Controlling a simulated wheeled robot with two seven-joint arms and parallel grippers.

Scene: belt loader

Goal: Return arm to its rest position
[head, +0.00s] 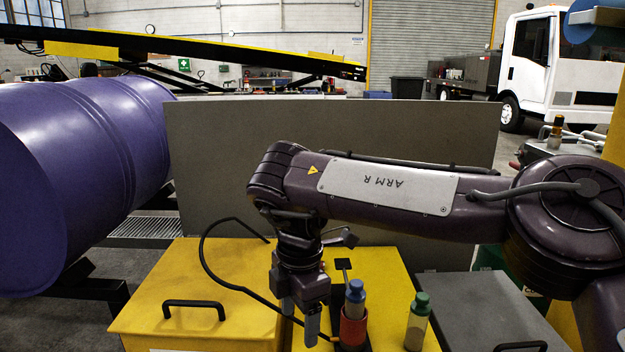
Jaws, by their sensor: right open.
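My right arm (385,190), dark purple with an "ARM R" plate, reaches in from the right across the middle of the head view. It bends down at the wrist. My right gripper (300,322) points down, open, with nothing seen between its fingers. It hangs over the yellow surface, just left of a red holder (352,328) with a blue-capped bottle (355,299) in it. I cannot tell whether the fingers touch anything. My left gripper is out of the picture.
A green-capped bottle (418,322) stands right of the holder. A yellow box (185,285) with a black handle and a grey case (490,308) flank it. A large purple drum (90,170) fills the left. A grey panel (230,150) stands behind my arm. A black cable loops beside the gripper.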

